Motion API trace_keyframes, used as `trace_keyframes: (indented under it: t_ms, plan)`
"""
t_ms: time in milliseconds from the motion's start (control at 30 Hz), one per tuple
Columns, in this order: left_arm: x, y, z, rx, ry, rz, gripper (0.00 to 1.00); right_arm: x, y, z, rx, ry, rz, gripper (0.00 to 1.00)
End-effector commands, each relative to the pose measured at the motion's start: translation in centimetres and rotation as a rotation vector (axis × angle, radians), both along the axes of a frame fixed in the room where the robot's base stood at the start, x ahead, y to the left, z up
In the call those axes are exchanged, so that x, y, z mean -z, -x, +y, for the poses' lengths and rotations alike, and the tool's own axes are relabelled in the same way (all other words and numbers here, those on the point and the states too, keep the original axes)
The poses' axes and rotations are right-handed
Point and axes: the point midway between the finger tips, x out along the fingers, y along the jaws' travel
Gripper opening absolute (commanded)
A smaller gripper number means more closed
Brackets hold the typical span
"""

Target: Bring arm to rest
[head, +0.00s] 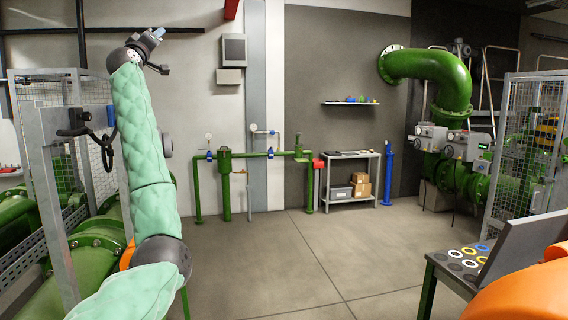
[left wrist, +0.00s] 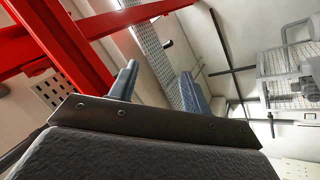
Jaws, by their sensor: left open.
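My left arm, in a quilted green cover, stands raised at the left of the head view. My left gripper (head: 157,36) is at its top end, high in front of the pale wall. In the left wrist view its two blue-grey fingers (left wrist: 160,86) stand apart with nothing between them. They point up towards the ceiling and red beams. My right gripper shows in neither view.
A metal mesh fence (head: 42,180) and large green pipes (head: 95,245) stand close beside my left arm. An open case (head: 535,245) with several coloured rings lies on a table at the lower right. A shelf rack (head: 350,155) stands at the back. The middle floor (head: 290,260) is clear.

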Motion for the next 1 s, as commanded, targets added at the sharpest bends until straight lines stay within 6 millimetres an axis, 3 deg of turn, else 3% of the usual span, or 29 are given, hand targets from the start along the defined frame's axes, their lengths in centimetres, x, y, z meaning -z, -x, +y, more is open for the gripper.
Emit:
trace_keyframes:
  t_ms: [33,567,1000]
  plan:
    - [2.7,0.3,-0.9,-0.006,-0.060,0.057,0.48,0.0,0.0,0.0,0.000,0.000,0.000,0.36]
    - [28.6,4.4,-8.2,-0.035,-0.464,0.562,0.48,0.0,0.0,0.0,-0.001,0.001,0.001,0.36]
    - [48.7,11.2,-12.8,-0.024,-0.641,0.845,0.48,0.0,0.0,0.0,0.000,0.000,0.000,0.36]
